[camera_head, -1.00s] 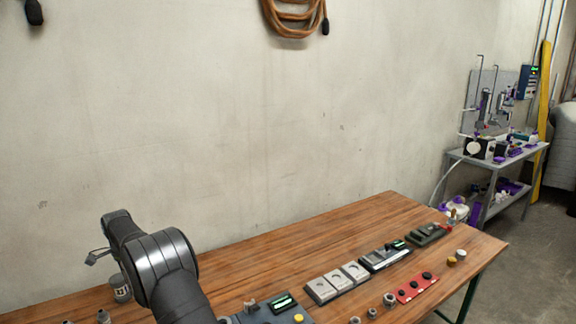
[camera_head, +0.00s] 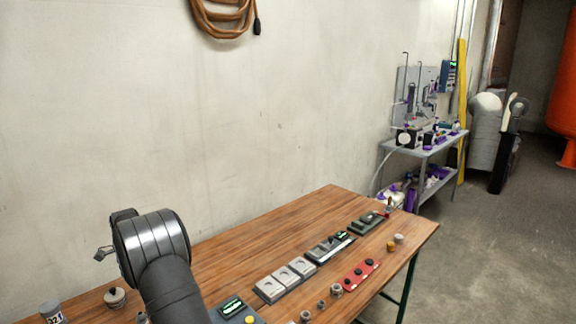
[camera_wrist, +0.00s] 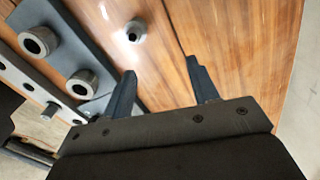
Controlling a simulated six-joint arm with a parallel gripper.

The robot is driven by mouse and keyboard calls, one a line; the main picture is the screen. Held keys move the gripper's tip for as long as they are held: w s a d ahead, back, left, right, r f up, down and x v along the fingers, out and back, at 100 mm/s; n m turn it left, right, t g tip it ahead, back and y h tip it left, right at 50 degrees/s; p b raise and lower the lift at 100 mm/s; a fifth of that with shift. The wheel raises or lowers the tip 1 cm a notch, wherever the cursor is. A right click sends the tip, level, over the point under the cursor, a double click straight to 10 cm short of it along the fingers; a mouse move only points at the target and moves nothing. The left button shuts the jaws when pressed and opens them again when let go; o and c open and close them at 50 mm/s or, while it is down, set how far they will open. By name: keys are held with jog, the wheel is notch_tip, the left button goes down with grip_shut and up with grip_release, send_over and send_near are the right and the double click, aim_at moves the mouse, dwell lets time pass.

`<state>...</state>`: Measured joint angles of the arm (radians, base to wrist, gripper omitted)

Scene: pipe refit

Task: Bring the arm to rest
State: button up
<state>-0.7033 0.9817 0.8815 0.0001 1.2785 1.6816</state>
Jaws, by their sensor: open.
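My gripper (camera_wrist: 165,90) is open in the wrist view, its two dark fingers spread apart with nothing between them. Wooden tabletop shows behind the fingers. In the head view, my dark arm rises at the lower left over the wooden workbench (camera_head: 330,215); the gripper's own tips are hard to make out there. In the wrist view, a grey plate (camera_wrist: 62,62) with round metal fittings lies to the left of the fingers, and a loose metal fitting (camera_wrist: 136,30) sits on the wood above them.
Grey blocks (camera_head: 286,279), a red strip with black knobs (camera_head: 361,274) and a dark device (camera_head: 330,246) lie along the bench. Several small fittings stand near its front edge. A grey side table (camera_head: 425,150) with equipment stands beyond. The wall is behind the bench.

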jog(key=w+d+m, duration=0.2)
jog(key=w+d, duration=0.2)
jog(key=d, duration=0.6)
jog(key=w+d+m, duration=0.3)
jog(key=d, duration=0.8)
jog(key=a+f, duration=0.1)
jog(key=a, duration=0.2)
jog(key=a+f, duration=0.1)
jog(key=a, duration=0.1)
jog(key=shift+f, duration=0.3)
jog(key=shift+o, duration=0.5)
jog(key=shift+d, duration=0.1)
